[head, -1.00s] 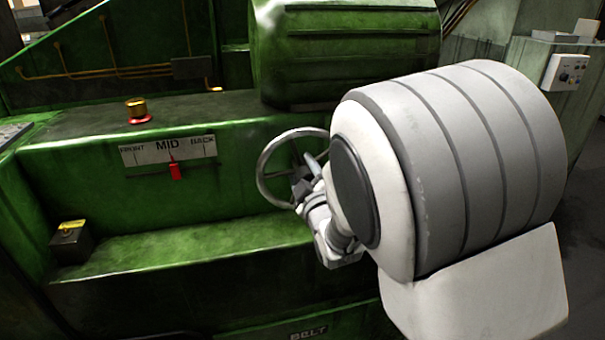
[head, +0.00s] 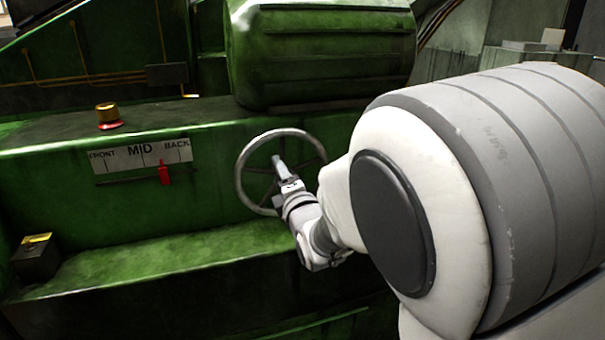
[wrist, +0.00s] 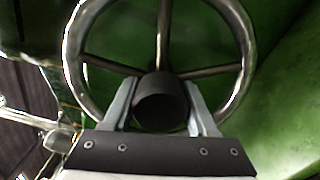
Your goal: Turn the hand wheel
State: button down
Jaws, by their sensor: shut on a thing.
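The hand wheel (head: 239,181) is a grey metal ring with spokes on the front of the green machine. My gripper (head: 279,165) is at the wheel's middle in the head view, with my arm coming in from the right. In the wrist view, the two fingers of my gripper (wrist: 161,97) are shut on a dark round knob (wrist: 161,102) of the wheel, one finger on each side. The wheel rim (wrist: 242,40) and spokes show behind it. I cannot tell whether the knob is the hub or a handle in front of it.
A scale plate (head: 125,159) marked FRONT, MID and BACK is left of the wheel. Its red pointer (head: 165,173) stands between MID and BACK. A green ledge (head: 170,255) runs below the wheel. A small box (head: 36,258) sits at the ledge's left end.

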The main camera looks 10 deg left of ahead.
jog(key=n, duration=0.6)
jog(key=shift+b, duration=0.4)
jog(key=shift+n, duration=0.4)
jog(key=shift+c, duration=1)
grip_release()
jog(key=b+v, duration=0.7)
jog(key=v, duration=1)
jog(key=shift+s+b, duration=0.15)
jog(key=shift+b, duration=0.15)
